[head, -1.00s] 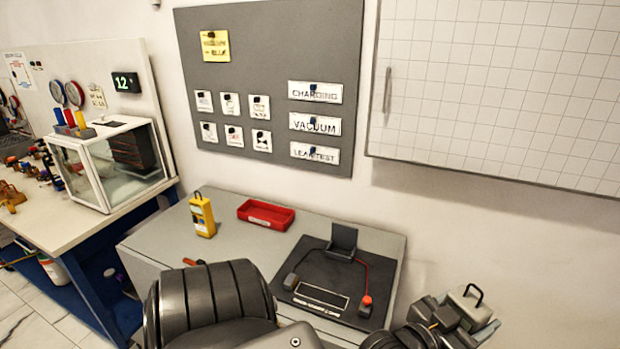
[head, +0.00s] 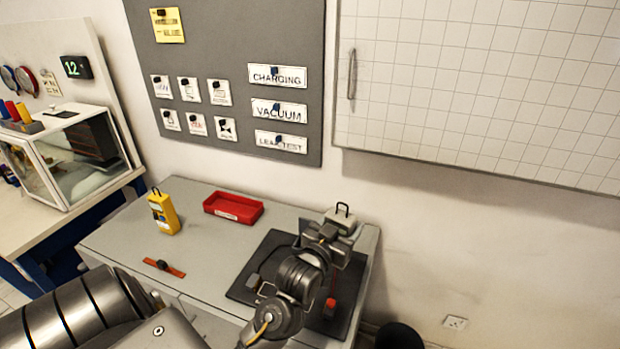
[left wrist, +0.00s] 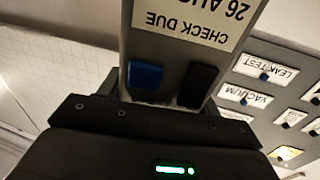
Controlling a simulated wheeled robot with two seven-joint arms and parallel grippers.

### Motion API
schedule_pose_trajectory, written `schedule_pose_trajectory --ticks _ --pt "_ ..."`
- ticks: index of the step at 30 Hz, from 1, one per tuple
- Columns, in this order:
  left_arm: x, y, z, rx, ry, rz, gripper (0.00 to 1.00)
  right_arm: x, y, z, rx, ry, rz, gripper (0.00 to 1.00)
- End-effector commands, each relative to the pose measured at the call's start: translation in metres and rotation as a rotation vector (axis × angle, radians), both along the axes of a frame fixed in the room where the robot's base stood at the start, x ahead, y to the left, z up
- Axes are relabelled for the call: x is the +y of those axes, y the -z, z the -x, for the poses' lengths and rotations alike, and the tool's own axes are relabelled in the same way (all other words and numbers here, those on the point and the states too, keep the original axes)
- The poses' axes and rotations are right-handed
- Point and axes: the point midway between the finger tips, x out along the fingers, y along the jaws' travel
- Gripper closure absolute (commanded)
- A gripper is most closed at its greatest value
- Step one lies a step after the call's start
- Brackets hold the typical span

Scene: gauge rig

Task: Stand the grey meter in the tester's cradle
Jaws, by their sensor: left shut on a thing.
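The grey meter (head: 343,217) is a small light grey block with a dark loop handle on top, upright at the back right of the bench in the head view. My left gripper (head: 331,236) is shut on it, above the dark tester (head: 247,274). In the left wrist view the meter (left wrist: 165,45) shows close up between the jaws, with an upside-down "CHECK DUE" label and a blue and a black block. The tester's cradle is hidden behind my arm and the meter, so I cannot tell whether they touch. My right gripper is out of view.
A yellow meter (head: 163,212) stands at the bench's left, beside a red tray (head: 233,206). An orange-red strip (head: 164,268) lies in front. A grey block (head: 253,281) and a red plug (head: 330,304) are on the tester. The bench's middle is clear.

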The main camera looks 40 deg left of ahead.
Motion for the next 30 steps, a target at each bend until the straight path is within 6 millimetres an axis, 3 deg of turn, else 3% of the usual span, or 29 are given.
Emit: schedule_pose_trajectory --ticks 1,6,12,22,30 --pt "0.024 -0.008 -0.013 -0.001 -0.034 -0.008 0.73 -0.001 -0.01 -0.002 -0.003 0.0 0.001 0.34" --pt "0.093 -0.017 -0.043 -0.013 -0.129 0.006 0.73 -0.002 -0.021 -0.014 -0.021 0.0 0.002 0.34" --pt "0.14 -0.025 -0.057 -0.023 -0.191 0.025 0.73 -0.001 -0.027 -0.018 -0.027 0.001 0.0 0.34" --pt "0.148 -0.023 -0.06 -0.028 -0.201 0.031 0.73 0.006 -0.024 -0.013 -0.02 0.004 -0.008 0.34" --pt "0.147 -0.007 -0.06 -0.026 -0.201 0.031 0.73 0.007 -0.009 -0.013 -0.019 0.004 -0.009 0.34"
